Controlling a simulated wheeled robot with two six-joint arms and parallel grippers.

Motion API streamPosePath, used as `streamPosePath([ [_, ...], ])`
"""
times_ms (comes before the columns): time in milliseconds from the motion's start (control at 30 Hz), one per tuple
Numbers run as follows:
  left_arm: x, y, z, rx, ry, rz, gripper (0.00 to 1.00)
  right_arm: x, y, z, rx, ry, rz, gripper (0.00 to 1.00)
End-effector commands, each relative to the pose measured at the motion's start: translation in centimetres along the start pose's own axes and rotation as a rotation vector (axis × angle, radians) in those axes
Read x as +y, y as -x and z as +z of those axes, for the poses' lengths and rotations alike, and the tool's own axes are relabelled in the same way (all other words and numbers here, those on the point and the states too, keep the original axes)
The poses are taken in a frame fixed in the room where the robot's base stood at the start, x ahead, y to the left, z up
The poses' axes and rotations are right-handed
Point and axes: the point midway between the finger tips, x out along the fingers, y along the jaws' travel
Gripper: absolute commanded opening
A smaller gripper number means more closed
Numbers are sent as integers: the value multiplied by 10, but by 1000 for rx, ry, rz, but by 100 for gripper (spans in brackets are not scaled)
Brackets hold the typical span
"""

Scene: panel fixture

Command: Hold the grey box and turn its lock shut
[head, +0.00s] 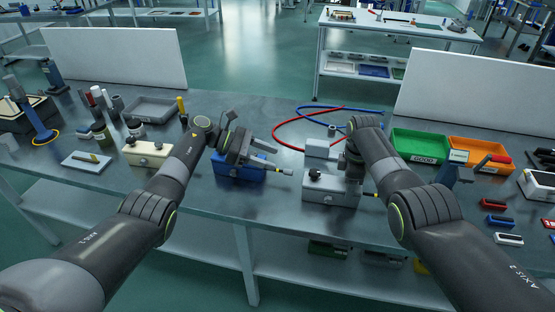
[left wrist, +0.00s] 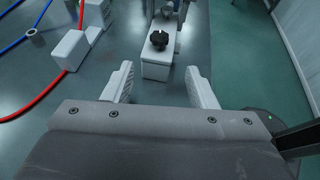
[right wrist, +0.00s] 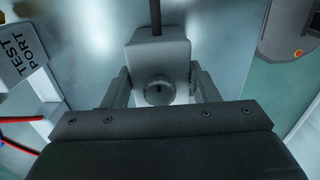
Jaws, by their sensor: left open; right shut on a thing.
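The grey box (head: 333,191) stands on the bench right of centre, with a black knob (head: 315,176) on top. My right gripper (head: 352,172) is shut on the box. In the right wrist view the box (right wrist: 160,50) lies between the fingers, and a round grey lock with a dark slot (right wrist: 160,90) faces the camera. My left gripper (head: 276,158) is open and empty, left of the box, above a blue box. In the left wrist view the grey box (left wrist: 157,71) and its knob (left wrist: 158,40) lie beyond the open fingers, apart from them.
The blue box (head: 232,165) stands under my left gripper, with a cream box (head: 147,152) further left. A pale test port block (head: 321,149) stands behind the grey box, near red and blue hoses (head: 290,125). Green (head: 420,144) and orange (head: 482,151) bins stand at right.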

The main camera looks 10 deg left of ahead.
Motion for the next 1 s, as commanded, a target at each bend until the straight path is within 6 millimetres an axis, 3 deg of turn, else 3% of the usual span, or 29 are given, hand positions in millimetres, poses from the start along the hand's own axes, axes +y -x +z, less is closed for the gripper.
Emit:
streamPosePath([
  [433, -2, -6, -5, -3, 1, 14, 52, 0, -1, 1, -3, 0, -2, 17],
  [800, -38, -84, -42, -98, 29, 276, 52, -1, -1, 1, -3, 0, -3, 17],
  [1000, -66, -102, -45, -198, 73, 495, 52, -1, -1, 1, -3, 0, -3, 17],
])
